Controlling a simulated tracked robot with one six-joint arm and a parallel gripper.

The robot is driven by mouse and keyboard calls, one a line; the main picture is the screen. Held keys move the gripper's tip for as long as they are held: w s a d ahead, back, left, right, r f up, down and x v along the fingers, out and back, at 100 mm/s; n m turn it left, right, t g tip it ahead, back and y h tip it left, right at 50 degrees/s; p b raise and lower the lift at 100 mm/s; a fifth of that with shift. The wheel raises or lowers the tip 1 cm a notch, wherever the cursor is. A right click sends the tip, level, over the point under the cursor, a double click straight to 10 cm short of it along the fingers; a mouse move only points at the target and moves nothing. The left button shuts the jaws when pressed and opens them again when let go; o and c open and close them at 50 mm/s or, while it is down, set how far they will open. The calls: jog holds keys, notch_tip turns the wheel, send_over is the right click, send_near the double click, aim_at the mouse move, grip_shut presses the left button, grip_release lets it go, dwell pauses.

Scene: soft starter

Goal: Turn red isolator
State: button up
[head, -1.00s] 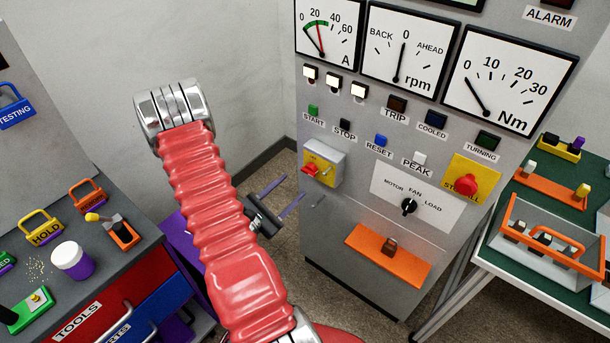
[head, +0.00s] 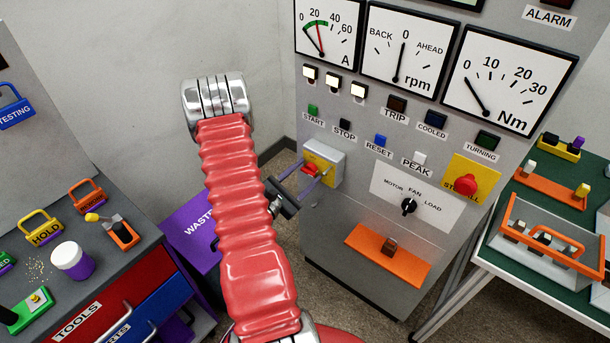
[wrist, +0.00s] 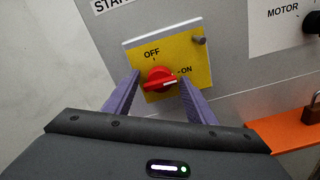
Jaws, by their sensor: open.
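The red isolator (wrist: 158,78) is a rotary knob on a yellow plate marked OFF and ON, on a grey box at the panel's left side. Its handle lies roughly level, with its white mark toward ON. In the head view the isolator's yellow plate (head: 318,163) is partly covered by the fingers. My gripper (wrist: 161,80) is open, its purple fingers pointing at the plate, one on each side of the knob. In the head view my gripper (head: 314,167) reaches the box from the left. I cannot tell whether the fingers touch the knob.
The selector switch (head: 409,207) and an orange shelf (head: 365,249) with a padlock (head: 389,247) are to the right. A yellow plate with a red stop button (head: 467,185) is farther right. A purple waste bin (head: 192,236) stands left, beside the tool cabinet (head: 150,290).

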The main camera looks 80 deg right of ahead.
jog(key=shift+c, duration=0.2)
jog(key=c, duration=0.8)
jog(key=shift+n, duration=0.3)
jog(key=n, duration=0.4)
jog(key=shift+w, duration=0.1)
jog(key=n, duration=0.4)
jog(key=shift+w+n, duration=0.1)
jog(key=shift+n, duration=0.2)
jog(key=n, duration=0.4)
jog(key=shift+w+d+n, duration=0.1)
jog(key=shift+n, duration=2.4)
jog(key=shift+f, duration=0.1)
